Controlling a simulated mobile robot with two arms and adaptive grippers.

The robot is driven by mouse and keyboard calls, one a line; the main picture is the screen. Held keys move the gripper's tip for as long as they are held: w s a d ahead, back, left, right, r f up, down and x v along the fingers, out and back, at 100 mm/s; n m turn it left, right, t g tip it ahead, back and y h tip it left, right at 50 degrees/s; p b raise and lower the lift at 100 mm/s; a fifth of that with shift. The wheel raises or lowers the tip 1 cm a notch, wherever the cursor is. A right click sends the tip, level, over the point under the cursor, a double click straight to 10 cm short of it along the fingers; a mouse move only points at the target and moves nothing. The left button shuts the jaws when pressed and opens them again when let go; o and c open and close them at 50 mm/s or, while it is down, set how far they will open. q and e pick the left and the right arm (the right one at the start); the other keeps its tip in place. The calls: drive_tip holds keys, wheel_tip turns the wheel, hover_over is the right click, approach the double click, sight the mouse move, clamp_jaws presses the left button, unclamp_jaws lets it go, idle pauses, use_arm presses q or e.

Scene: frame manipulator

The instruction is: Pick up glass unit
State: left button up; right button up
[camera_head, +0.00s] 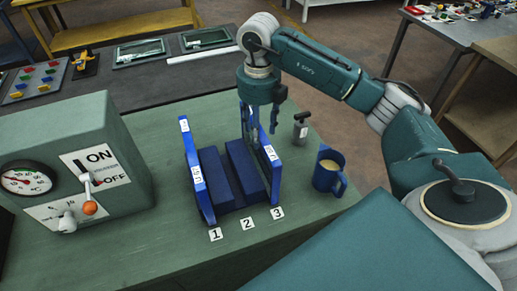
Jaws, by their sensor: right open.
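No object is clearly recognisable as the glass unit. A blue rack (235,207) stands on the green table, with floor labels 1, 2 and 3 at its front. It has an upright blue side at the left (197,175) and one at the right (271,165), each with small white labels. My right gripper (260,133) is open and points down at the far end of the rack, close to its right side. I cannot tell whether its fingers touch the rack or have glass between them. My left gripper is out of view.
A blue mug (328,172) and a small dark-topped metal object (301,130) stand right of the rack. A green control box (75,165) with gauge and levers stands at left. Flat framed panels (140,52) lie on the dark table behind. Bare green tabletop lies left of the rack.

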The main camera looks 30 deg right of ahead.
sight(259, 152)
drive_tip(key=shift+w+f+p, duration=0.2)
drive_tip(key=shift+f+p, duration=0.3)
drive_tip(key=shift+f, duration=0.2)
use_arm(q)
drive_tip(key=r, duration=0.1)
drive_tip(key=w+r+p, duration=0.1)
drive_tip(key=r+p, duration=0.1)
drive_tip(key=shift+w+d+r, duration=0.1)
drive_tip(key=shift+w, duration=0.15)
use_arm(e)
drive_tip(key=f, duration=0.4)
drive_tip(key=shift+w+a+f, duration=0.1)
drive_tip(key=shift+w+f, duration=0.1)
drive_tip(key=shift+w, duration=0.05)
drive_tip(key=shift+c, duration=0.5)
clamp_jaws()
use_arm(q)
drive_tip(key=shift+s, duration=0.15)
use_arm(e)
drive_tip(key=shift+r, duration=0.1)
